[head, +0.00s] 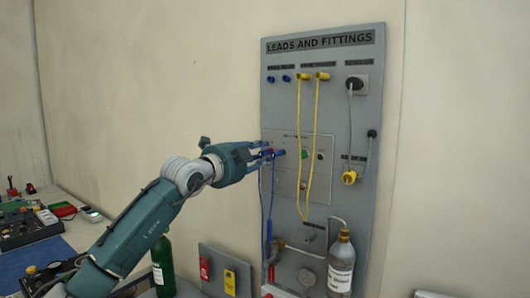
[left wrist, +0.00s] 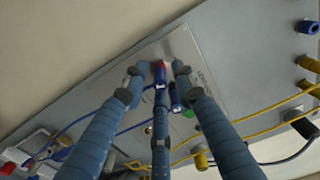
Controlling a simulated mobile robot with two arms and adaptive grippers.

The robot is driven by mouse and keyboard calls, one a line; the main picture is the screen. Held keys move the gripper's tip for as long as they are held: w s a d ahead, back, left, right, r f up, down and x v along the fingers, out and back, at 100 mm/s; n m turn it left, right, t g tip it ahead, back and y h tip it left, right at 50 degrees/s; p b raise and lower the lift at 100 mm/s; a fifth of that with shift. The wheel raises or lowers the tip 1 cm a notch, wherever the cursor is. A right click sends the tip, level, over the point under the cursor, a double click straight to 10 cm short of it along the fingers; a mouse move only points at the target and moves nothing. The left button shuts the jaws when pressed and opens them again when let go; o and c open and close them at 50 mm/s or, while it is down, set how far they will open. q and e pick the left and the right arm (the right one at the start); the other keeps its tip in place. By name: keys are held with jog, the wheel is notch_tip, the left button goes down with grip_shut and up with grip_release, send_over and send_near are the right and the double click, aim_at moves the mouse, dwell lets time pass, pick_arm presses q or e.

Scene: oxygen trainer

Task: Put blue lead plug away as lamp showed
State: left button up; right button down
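My left gripper (head: 268,151) is at the left edge of the lower plate on the upright panel (head: 342,130). In the left wrist view its fingers (left wrist: 157,80) stand apart, with gaps beside a red and blue plug-like piece (left wrist: 160,72) between them. A second dark blue plug (left wrist: 177,98) sits just right of the middle finger. Blue leads (head: 263,205) hang down the panel from the gripper area. Two blue fittings (head: 279,78) sit in the panel's top left row. A green piece (head: 304,154) is right of the gripper; whether any lamp is lit is unclear. My right gripper is out of view.
Two yellow leads (head: 317,130) hang from the panel's top middle. A grey lead with a black plug (head: 357,84) and a yellow fitting (head: 349,177) are at the right. A labelled bottle (head: 341,265) and a green bottle (head: 164,265) stand below. A cluttered bench (head: 30,255) is at the left.

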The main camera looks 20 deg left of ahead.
aim_at(261, 154)
pick_arm(q)
jog(key=shift+b, duration=0.75)
dwell(0.6)
grip_shut()
jog(key=shift+s+f+b, duration=0.1)
jog(key=shift+s+b, duration=0.05)
jog(key=shift+b, duration=0.2)
jog(key=shift+b+v, duration=1.9)
jog(key=shift+v, duration=0.4)
jog(key=shift+s, duration=0.1)
